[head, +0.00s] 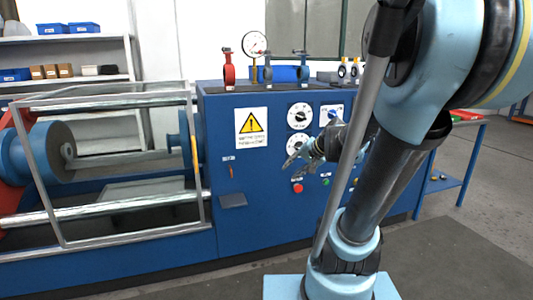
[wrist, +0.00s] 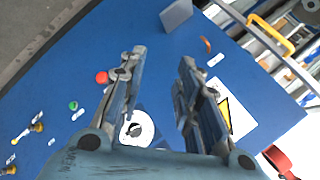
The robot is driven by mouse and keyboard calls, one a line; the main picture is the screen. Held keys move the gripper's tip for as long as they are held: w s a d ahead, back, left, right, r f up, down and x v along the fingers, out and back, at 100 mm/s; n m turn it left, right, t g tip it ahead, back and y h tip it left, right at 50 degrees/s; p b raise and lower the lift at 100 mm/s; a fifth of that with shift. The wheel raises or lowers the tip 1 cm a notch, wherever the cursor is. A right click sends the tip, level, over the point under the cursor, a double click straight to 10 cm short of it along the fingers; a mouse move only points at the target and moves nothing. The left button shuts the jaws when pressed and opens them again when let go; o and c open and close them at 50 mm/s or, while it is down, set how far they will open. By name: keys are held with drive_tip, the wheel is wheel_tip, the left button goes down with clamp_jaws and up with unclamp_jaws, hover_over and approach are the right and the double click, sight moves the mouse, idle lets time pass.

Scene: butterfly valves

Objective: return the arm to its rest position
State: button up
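My gripper (head: 303,154) is in front of the blue cabinet's front panel in the head view, partly hidden behind my own arm. In the wrist view my gripper (wrist: 163,68) has its two fingers apart with nothing held between them. The blue cabinet (head: 262,210) stands beyond it. A white dial (wrist: 136,128) shows between and behind the fingers in the wrist view. The gap between the fingertips and the panel is hard to judge. My arm takes up the right side of the head view.
Red valve (head: 229,72) and pressure gauge (head: 255,44) stand on the cabinet top. The panel has dials (head: 299,116), a red button (head: 297,188) and a grey ledge (head: 232,200). A framed guard (head: 115,165) is at left, a blue side table (head: 455,165) at right. Floor (head: 450,255) is clear at front right.

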drive_tip(key=s+d+f+n+g+h, duration=0.2)
drive_tip(key=s+d+f+h, duration=0.1)
drive_tip(key=s, duration=0.6)
drive_tip(key=s+d+f+n+g+h, duration=0.2)
drive_tip(key=s+d+f, duration=0.3)
drive_tip(key=s, duration=0.5)
drive_tip(key=shift+s+d+f+n+g+h, duration=0.25)
drive_tip(key=shift+d+f+n+g+h, duration=0.15)
drive_tip(key=shift+f+n+h, duration=0.1)
